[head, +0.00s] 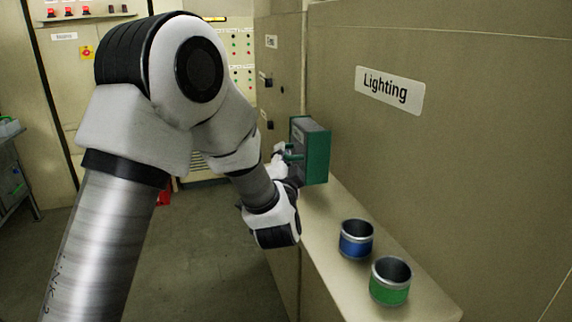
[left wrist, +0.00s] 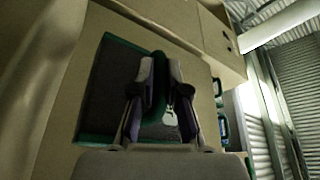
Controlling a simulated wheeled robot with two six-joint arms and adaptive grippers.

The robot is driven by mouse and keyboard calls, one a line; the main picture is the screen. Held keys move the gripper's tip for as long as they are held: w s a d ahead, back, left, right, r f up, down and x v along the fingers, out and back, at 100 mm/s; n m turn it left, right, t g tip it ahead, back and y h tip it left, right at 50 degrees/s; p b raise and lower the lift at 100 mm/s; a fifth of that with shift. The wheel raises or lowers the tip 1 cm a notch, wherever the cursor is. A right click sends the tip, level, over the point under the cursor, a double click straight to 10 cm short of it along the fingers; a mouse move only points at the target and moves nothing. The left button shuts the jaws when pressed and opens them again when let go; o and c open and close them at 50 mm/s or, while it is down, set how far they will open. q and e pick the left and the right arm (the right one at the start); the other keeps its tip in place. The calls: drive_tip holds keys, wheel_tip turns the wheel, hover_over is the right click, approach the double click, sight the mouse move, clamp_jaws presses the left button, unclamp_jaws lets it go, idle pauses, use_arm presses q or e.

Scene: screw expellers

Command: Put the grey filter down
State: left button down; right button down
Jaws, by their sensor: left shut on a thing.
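The grey filter looks like a box (head: 317,155) with green sides and a dark grey face, at the far end of the shelf in the head view. In the left wrist view its grey face with a green rim (left wrist: 103,95) fills the middle. My left gripper (head: 284,156) is at its face, and in the left wrist view my left gripper (left wrist: 160,88) is shut on its green handle (left wrist: 158,72). The box is upright. I cannot tell whether its underside touches the shelf. My right gripper is not in view.
A narrow beige shelf (head: 416,300) runs along the wall under the "Lighting" sign (head: 389,91). A blue-banded cup (head: 356,241) and a green-banded cup (head: 390,283) stand on its near part. Bare shelf lies between the box and the cups. Control cabinets (head: 280,75) stand behind.

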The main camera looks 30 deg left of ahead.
use_arm(q)
drive_tip(key=shift+s+d, duration=0.25)
drive_tip(key=shift+d, duration=0.15)
drive_tip(key=f, duration=0.1)
drive_tip(key=f+p, duration=0.1)
drive_tip(key=f, duration=0.1)
drive_tip(key=shift+s+a+f, duration=0.15)
drive_tip(key=shift+s, duration=0.05)
drive_tip(key=shift+w+f, duration=0.15)
drive_tip(key=shift+w, duration=0.05)
drive_tip(key=c, duration=1.2)
unclamp_jaws()
drive_tip(key=shift+s, duration=0.2)
drive_tip(key=b+v, duration=0.4)
drive_tip(key=v, duration=0.7)
drive_tip(key=shift+s+d, duration=0.3)
